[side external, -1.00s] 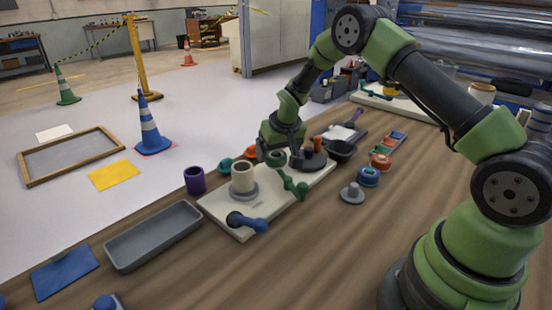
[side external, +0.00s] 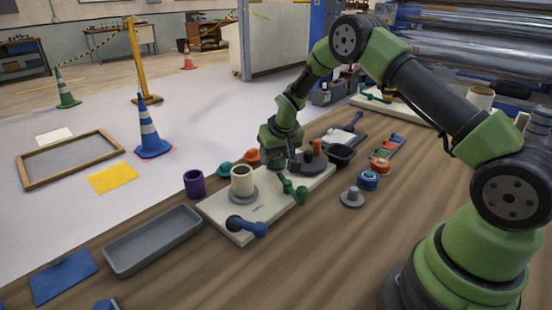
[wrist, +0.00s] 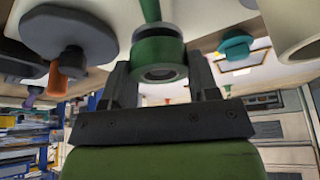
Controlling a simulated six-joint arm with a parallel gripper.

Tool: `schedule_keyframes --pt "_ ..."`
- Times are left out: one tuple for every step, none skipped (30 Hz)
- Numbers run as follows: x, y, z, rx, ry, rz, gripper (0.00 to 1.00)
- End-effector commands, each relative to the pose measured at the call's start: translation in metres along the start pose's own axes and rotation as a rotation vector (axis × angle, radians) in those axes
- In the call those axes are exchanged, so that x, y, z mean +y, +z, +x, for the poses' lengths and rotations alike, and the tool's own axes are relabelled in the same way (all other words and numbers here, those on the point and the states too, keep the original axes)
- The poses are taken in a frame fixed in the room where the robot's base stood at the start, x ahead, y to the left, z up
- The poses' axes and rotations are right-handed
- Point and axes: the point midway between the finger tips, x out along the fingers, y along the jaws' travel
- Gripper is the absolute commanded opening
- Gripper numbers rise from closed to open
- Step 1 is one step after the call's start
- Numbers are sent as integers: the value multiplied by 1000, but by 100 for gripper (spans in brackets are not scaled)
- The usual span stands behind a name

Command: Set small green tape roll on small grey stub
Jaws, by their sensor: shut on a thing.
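In the wrist view my gripper (wrist: 160,65) is shut on the small green tape roll (wrist: 158,52), with a finger on each side and the roll's hole facing the camera. A grey round piece (wrist: 157,31), apparently the small grey stub, shows just past the roll. I cannot tell whether the roll is around it or just above it. In the side view my gripper (side external: 279,172) is low over the cream board (side external: 262,213), and it largely hides the roll and any stub there.
A dark disc with an orange peg (side external: 317,147) is close on the right. A grey tray (side external: 152,240) lies left.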

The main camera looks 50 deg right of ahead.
Motion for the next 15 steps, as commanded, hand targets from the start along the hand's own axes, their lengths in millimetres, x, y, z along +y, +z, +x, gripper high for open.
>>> schedule_keyframes --pt "0 -4 -9 4 0 0 32" --pt "0 -7 -14 5 -1 0 32" --pt "0 -10 -22 5 -1 0 32" --pt "0 -13 -28 6 -1 0 32" --pt "0 -15 -34 6 -1 1 32" --pt "0 -18 -42 6 -1 0 32" --pt "0 -21 -48 7 -1 1 32" --pt "0 -23 -53 6 0 0 32" --pt "0 -26 -60 6 -1 0 32" --pt "0 -27 -65 5 -1 0 32" --pt "0 -29 -69 6 0 -1 32" --pt "-1 -30 -74 4 -1 -3 32" --pt "-2 -31 -79 4 -3 -6 32" --pt "-3 -31 -83 4 -5 -12 32" --pt "-6 -29 -90 2 -10 -24 32"
